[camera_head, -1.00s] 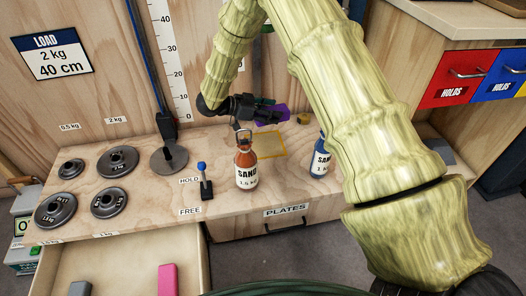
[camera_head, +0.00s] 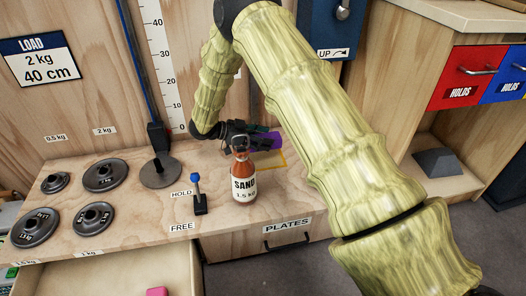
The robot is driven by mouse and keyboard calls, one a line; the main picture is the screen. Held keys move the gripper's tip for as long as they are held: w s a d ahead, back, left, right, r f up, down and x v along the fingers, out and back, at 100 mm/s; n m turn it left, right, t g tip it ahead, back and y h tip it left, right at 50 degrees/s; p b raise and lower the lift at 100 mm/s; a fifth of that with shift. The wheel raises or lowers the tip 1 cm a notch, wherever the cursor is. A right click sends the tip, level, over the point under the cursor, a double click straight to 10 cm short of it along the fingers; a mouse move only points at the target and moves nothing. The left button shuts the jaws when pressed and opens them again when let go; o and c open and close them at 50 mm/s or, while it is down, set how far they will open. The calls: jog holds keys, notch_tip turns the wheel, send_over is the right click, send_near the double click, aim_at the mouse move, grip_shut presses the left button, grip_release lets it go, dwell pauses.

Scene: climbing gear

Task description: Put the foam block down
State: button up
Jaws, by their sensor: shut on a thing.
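The purple block (camera_head: 265,141), which looks like the foam block, is between the fingers of my gripper (camera_head: 254,135). My gripper is shut on it just above the bench, at the back, behind the red sand bottle. A yellow-outlined square (camera_head: 283,168) lies on the bench under and in front of the block. The bottle and my fingers hide part of the block and square. I cannot tell whether the block touches the bench.
The red sand bottle (camera_head: 244,178) stands close in front of my gripper. A blue-topped lever (camera_head: 198,194) stands left of it. Several weight plates (camera_head: 106,174) lie on the left of the bench. A drawer (camera_head: 120,275) is open at the lower left. My arm covers the bench's right side.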

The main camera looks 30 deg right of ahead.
notch_tip(320, 180, down, 5)
jog(key=shift+r+b, duration=0.15)
jog(key=shift+b, duration=1.05)
jog(key=shift+r, duration=0.1)
jog(key=o, duration=1.2)
jog(key=shift+o, duration=0.2)
jog(key=p+v, duration=0.5)
jog(key=v, duration=0.5)
jog(key=shift+a+r+p, duration=0.15)
jog(key=shift+p, duration=0.15)
jog(key=shift+v, duration=0.8)
